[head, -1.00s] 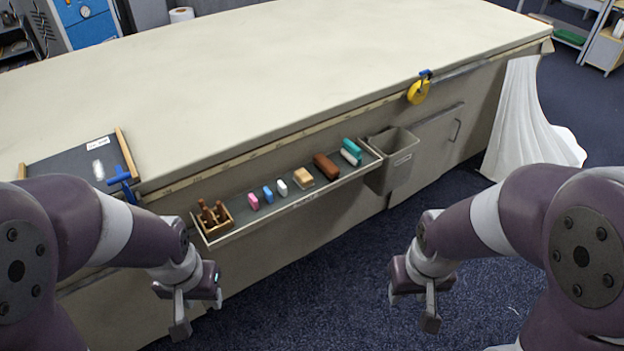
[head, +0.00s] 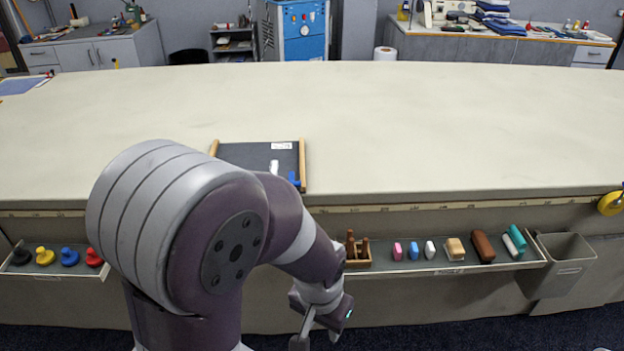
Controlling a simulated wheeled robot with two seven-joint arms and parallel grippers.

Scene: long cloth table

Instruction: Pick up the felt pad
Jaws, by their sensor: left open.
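No thing is plainly marked as the felt pad. The likeliest is a small tan block (head: 454,249) on the narrow dark tray (head: 400,266) along the table's front, though I cannot be sure. It lies between a white piece (head: 429,250) and a longer brown block (head: 483,247). My left gripper (head: 320,333) is open and empty, low in front of the table, below and left of the tan block and well apart from it. Its fingertips are partly cut by the bottom edge. My right gripper is out of view.
The tray also holds a wooden tool rack (head: 357,252), pink (head: 397,251) and blue (head: 413,251) pieces, and teal (head: 517,239) and white rolls at its right. A grey bin (head: 558,268) hangs beside it.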

